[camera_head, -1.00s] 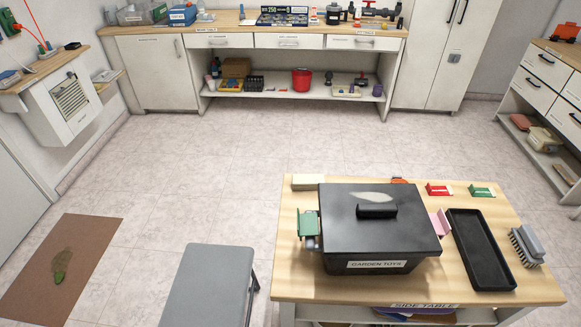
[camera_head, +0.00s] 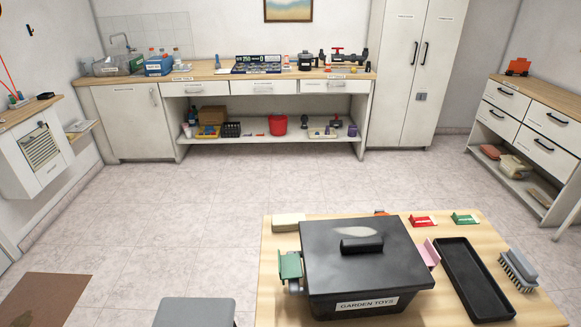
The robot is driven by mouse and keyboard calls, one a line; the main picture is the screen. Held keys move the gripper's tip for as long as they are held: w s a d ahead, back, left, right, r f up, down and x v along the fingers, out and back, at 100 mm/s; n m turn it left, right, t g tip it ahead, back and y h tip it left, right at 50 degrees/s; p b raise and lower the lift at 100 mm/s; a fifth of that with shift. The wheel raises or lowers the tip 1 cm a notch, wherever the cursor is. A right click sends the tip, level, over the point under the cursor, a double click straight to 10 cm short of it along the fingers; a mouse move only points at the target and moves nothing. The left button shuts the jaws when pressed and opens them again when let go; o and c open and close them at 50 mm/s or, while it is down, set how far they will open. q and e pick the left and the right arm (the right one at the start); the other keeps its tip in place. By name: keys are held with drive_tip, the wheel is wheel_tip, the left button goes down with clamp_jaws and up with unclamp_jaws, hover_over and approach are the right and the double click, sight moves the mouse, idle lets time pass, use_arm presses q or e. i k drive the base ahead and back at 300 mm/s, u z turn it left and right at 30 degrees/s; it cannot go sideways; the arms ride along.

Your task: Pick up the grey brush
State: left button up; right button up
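The grey brush (camera_head: 519,270) lies at the right edge of the wooden side table (camera_head: 268,290). It has a grey back and pale bristles that face left, towards a long black tray (camera_head: 474,280). A small gap seems to separate the brush from the tray. Nothing covers the brush. Neither of my grippers shows in the head view.
A black lidded box marked "GARDEN TOYS" (camera_head: 366,268) stands on the table left of the tray. Red (camera_head: 422,221) and green (camera_head: 466,219) small items lie at the back. A grey stool (camera_head: 195,312) stands left of the table. The tiled floor (camera_head: 200,220) beyond is clear.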

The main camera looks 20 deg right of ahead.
sight(525, 275)
drive_tip(key=z, duration=2.15)
